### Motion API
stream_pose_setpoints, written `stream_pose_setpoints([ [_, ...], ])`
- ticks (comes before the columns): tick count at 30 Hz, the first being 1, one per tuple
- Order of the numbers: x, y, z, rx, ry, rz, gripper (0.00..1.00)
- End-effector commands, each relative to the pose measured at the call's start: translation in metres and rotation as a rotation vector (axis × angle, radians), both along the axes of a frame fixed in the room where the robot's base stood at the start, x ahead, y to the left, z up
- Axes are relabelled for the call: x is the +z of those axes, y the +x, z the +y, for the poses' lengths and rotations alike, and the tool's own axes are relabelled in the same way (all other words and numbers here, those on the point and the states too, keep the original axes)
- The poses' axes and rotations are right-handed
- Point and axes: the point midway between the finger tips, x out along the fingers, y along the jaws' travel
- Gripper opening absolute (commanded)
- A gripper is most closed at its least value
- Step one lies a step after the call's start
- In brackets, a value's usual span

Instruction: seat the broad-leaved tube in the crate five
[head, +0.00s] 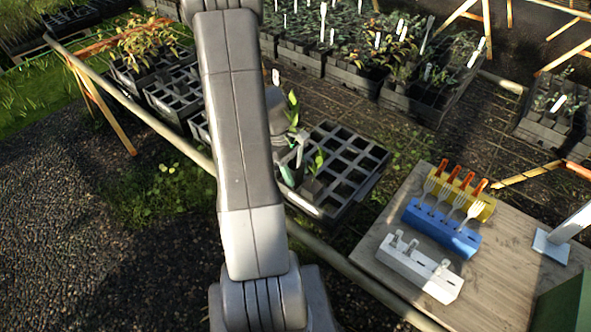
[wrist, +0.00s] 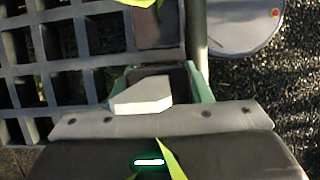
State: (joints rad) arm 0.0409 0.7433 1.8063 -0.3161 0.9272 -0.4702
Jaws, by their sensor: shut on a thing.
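A white tag (wrist: 141,95) lies across the tube's mouth in the wrist view. Broad green leaves (head: 293,108) rise beside my gripper; one leaf (wrist: 168,160) crosses the wrist view close up. The black crate (head: 375,165) has square cells, many empty; its grid (wrist: 60,62) fills the wrist view's upper left. The tube is at the crate's near left edge; I cannot tell whether its foot is inside a cell. No crate number is readable.
Another leafy plant (head: 319,158) stands in the crate close to my gripper. A wooden rail (head: 345,268) runs along the near side. A wooden table (head: 500,262) at right carries yellow, blue (head: 441,229) and white (head: 418,268) racks. More planted crates (head: 412,105) stand behind.

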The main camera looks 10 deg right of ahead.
Motion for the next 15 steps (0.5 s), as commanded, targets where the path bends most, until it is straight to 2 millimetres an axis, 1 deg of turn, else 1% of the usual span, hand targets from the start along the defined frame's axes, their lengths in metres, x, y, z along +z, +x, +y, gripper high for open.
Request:
stream_pose_setpoints([
  [1, -0.004, 0.0, 0.0, 0.0, 0.0, 0.0, 0.18],
  [15, -0.023, 0.0, 0.0, 0.0, 0.0, 0.0, 0.18],
])
